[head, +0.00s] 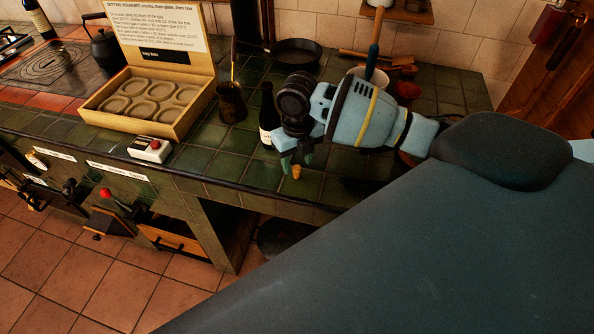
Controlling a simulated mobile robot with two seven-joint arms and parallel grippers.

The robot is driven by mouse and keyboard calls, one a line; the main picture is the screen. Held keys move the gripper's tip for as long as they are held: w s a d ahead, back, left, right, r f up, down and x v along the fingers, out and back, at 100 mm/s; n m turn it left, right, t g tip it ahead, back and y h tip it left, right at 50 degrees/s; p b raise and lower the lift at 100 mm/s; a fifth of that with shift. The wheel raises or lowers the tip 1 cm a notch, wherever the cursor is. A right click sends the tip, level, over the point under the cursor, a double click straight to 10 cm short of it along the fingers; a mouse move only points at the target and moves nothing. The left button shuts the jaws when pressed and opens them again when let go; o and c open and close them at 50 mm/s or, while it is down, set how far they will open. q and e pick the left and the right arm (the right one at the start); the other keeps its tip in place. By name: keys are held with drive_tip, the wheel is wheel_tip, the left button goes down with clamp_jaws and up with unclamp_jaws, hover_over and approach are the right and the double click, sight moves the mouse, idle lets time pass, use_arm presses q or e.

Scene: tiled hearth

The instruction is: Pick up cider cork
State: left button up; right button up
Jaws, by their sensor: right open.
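My right gripper (296,160) is above the green tiled counter, pointing down, and is open. A small orange-yellow piece (296,172), which looks like the cider cork, shows just below and between its fingertips. I cannot tell whether the fingers touch it, and the gripper partly hides the spot. A dark bottle (267,118) with a pale label stands upright just left of the gripper. My left gripper is not in view.
Left of the bottle are a dark pot (231,103), an open wooden box (188,118) with round moulds, and a white switch box with a red button (150,149). A black pan (297,54) and small red-brown bowls (408,90) stand behind.

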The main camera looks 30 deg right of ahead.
sight(297, 168)
drive_tip(key=shift+w+f, duration=0.1)
drive_tip(key=shift+f, duration=1.8)
drive_tip(key=shift+c, duration=0.5)
clamp_jaws()
